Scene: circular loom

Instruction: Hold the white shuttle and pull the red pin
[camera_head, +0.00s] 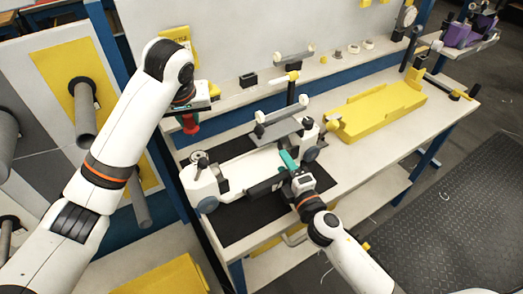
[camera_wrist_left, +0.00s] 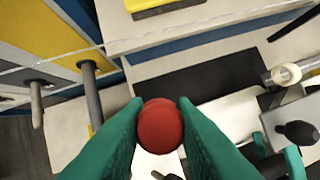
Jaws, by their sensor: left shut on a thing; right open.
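The white shuttle (camera_head: 238,170) is the long white body on the black mat of the bench, with a rounded end block at its left. My left gripper (camera_head: 190,122) is raised above the bench's back left side, left of and behind the shuttle. It is shut on the red pin (camera_head: 190,127), whose round red end (camera_wrist_left: 160,126) shows between the green fingers in the left wrist view. My right gripper (camera_head: 288,160) is open at the shuttle's front right side. I cannot tell whether its teal fingers touch the shuttle.
A yellow tray (camera_head: 378,108) lies on the bench to the right. A grey bracket with white rollers (camera_head: 283,114) stands behind the shuttle. A panel with grey rolls (camera_head: 85,115) stands at the left. The black mat (camera_wrist_left: 205,80) has bare room around the shuttle.

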